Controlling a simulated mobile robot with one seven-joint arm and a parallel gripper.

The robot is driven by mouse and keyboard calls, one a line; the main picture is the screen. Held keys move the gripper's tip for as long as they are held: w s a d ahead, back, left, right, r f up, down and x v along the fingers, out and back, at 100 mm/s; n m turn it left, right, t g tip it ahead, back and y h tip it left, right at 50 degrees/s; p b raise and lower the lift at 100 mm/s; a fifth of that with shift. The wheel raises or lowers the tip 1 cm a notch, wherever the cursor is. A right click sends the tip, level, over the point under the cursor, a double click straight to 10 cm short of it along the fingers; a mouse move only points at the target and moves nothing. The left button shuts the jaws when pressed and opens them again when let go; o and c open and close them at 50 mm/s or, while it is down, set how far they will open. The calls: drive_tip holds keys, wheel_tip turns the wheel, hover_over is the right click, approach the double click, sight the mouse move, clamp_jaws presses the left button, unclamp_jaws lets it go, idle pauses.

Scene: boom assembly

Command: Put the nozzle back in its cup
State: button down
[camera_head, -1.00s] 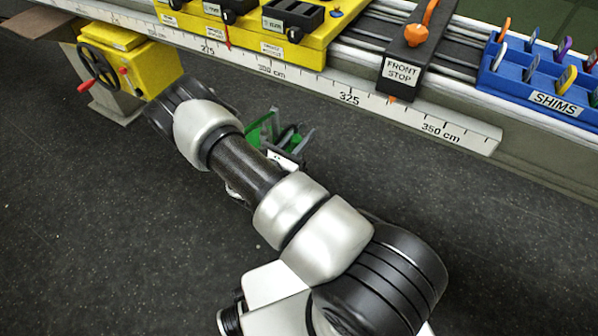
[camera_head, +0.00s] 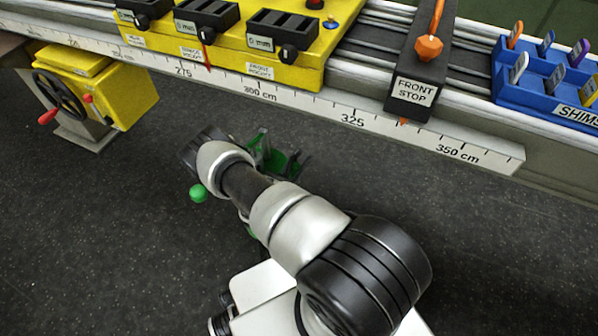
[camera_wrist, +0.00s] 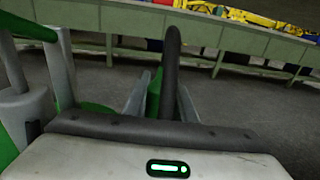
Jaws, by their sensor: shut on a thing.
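My gripper (camera_wrist: 164,98) shows in the wrist view with its grey fingers shut on a dark curved piece (camera_wrist: 171,65), perhaps the nozzle. A green strip shows beside this piece. In the head view, my wrist is over the dark floor, apart from the bench. Green parts (camera_head: 265,150) show at its far side, and I cannot tell which belong to the gripper. I cannot make out the nozzle's cup in either view.
The long bench with a cm scale (camera_head: 352,118) runs across the back. It carries a yellow block (camera_head: 318,70), a black front stop (camera_head: 408,95) and a blue shims rack (camera_head: 508,85). A yellow box with a handwheel (camera_head: 118,100) is at left. The floor around my arm looks clear.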

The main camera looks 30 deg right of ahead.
drive_tip(key=shift+f+b, duration=0.7)
drive_tip(key=shift+f, duration=1.2)
drive_tip(key=shift+f, duration=0.15)
drive_tip(key=shift+f, duration=0.35)
drive_tip(key=shift+f, duration=0.1)
drive_tip(key=c, duration=1.5)
unclamp_jaws()
drive_tip(key=shift+o, duration=0.2)
